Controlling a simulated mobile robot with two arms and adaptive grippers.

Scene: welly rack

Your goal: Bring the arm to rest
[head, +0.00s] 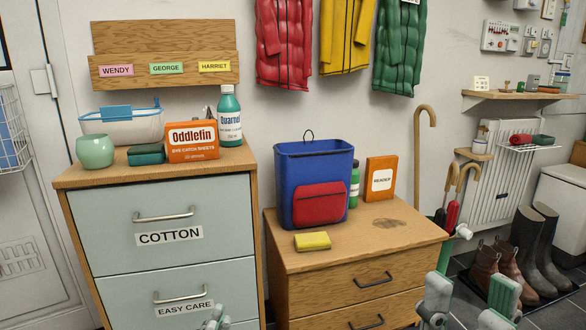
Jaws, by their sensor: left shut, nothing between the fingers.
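My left gripper (216,317) shows only at the bottom edge, in front of the lower drawer of the pale blue cabinet. Its fingers are together with nothing between them, and the rest of it is cut off by the frame. My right gripper (469,292) is at the bottom right, in front of the wooden drawer unit's right side and the boots. Its two grey-green fingers stand wide apart with nothing seen between them.
The pale blue cabinet (158,236) carries a basket, an orange box (192,142) and a bottle. The wooden drawer unit (350,286) holds a blue backpack (311,170), a yellow sponge (312,241) and an orange book (381,178). Boots (529,243) stand at right.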

